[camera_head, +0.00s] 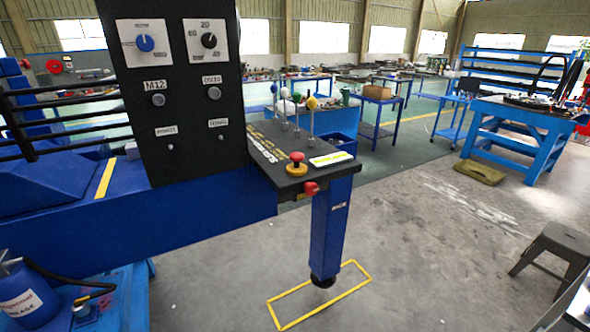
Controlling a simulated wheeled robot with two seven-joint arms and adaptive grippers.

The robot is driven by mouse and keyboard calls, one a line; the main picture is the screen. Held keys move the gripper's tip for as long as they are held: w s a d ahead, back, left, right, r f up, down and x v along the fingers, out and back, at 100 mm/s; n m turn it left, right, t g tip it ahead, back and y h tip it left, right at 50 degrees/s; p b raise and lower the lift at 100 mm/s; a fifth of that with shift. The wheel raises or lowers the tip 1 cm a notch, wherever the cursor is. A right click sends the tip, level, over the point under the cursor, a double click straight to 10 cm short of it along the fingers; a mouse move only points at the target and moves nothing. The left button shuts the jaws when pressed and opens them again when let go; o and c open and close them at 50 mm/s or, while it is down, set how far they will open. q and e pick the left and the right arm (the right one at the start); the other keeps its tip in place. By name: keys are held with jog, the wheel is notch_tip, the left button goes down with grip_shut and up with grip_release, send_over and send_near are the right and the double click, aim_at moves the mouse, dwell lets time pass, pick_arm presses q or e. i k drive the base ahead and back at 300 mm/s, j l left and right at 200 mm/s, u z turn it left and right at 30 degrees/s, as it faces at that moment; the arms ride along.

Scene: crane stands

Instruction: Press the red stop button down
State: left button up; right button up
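A red mushroom-shaped button (297,158) sits on a yellow round base on top of a black console shelf (262,147). Its red cap stands above the base, with nothing touching it. A second red knob (311,188) sticks out from the front edge of the same shelf. I cannot tell from its marking what it is. Neither my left gripper nor my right gripper is in view.
A tall black panel (180,110) with dials stands left of the shelf. Several levers with coloured balls (297,98) rise behind the button. A blue post (331,232) is under the shelf. A grey stool (549,250) stands at right; the floor between is clear.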

aim_at(296, 157)
jog(key=i+l+u, duration=0.7)
jog(key=l, duration=0.25)
jog(key=i+l+u, duration=0.15)
jog(key=l+u, duration=0.2)
jog(key=l, duration=0.25)
jog(key=i+l+u, duration=0.1)
jog(key=l+u, duration=0.2)
jog(key=l, duration=0.3)
jog(key=l+u, duration=0.35)
jog(key=l, duration=0.35)
jog(key=l+u, duration=0.35)
jog(key=l, duration=0.35)
